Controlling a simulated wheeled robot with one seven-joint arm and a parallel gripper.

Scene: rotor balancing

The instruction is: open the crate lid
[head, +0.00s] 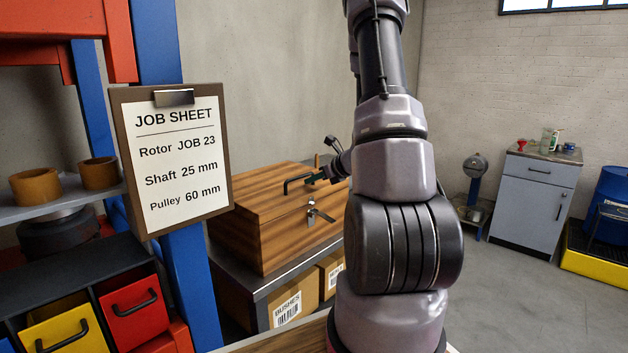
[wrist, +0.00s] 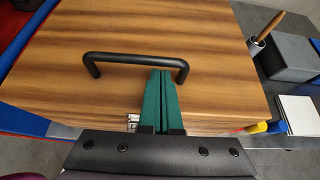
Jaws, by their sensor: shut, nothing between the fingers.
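The wooden crate (head: 265,225) stands on a dark bench, its striped lid (head: 262,188) lying closed on top. A black bar handle (head: 297,183) is fixed to the lid; it also shows in the wrist view (wrist: 135,58). A metal latch (head: 318,213) hangs on the crate's front; its exact position is hard to tell. My gripper (wrist: 160,72) has green fingers, shut and empty, with the tips by the right part of the handle. Whether they touch the bar I cannot tell. In the head view my gripper (head: 317,178) is small above the lid, partly hidden by my wrist.
Cardboard boxes (head: 296,300) sit under the bench top. A blue rack post with a job sheet (head: 177,160) stands close on the left.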

